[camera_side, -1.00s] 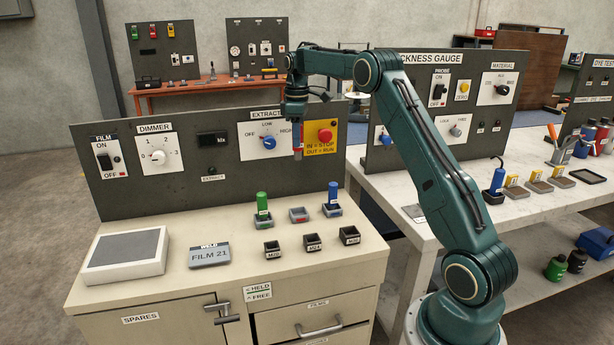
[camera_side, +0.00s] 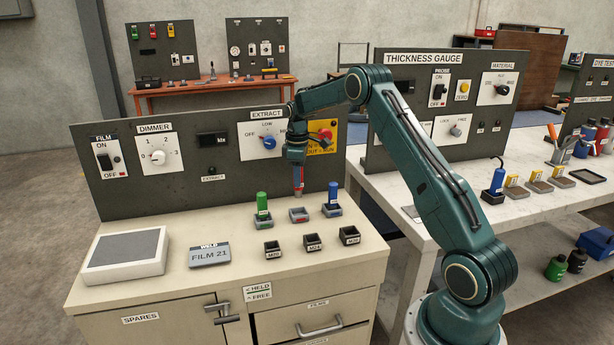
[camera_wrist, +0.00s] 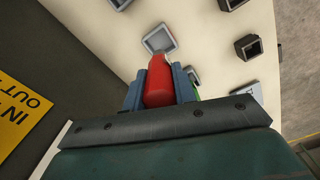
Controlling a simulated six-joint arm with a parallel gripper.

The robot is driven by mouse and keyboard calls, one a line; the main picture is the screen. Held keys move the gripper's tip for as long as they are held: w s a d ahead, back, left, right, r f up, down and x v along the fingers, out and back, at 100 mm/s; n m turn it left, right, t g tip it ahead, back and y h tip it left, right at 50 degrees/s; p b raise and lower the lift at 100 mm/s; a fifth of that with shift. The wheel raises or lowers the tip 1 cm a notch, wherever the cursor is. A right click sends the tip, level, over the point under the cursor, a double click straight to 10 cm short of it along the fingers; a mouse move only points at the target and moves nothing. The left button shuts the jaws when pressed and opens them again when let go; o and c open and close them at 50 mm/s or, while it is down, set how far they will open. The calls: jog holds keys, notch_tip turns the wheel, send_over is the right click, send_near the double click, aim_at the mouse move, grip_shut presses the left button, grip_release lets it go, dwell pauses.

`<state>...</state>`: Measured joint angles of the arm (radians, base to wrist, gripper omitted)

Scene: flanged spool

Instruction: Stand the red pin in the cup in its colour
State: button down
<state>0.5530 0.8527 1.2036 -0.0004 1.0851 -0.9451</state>
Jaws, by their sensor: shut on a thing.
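My gripper (camera_side: 298,178) is shut on the red pin (camera_side: 298,188) and holds it upright above the middle grey cup. The middle cup (camera_side: 299,216) has a red mark on its front and looks empty. A small gap shows between the pin's lower end and the cup in the side view. In the wrist view the red pin (camera_wrist: 158,84) sits between the two blue-grey fingers (camera_wrist: 160,92), with a grey square cup (camera_wrist: 160,39) just beyond its tip. The fingers hide part of the pin.
A green pin (camera_side: 262,203) stands in the cup to the left, and a blue pin (camera_side: 333,191) in the cup to the right. Several black square holders (camera_side: 312,243) stand in front. The upright panel (camera_side: 205,190) is close behind.

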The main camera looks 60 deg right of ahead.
aim_at(298, 197)
jog(key=shift+f, duration=3.5)
jog(key=shift+f, duration=0.35)
jog(key=c, duration=1.1)
grip_release()
jog(key=shift+r, duration=0.1)
notch_tip(298, 197, up, 12)
jog(key=shift+r, duration=0.3)
jog(key=shift+a, duration=0.1)
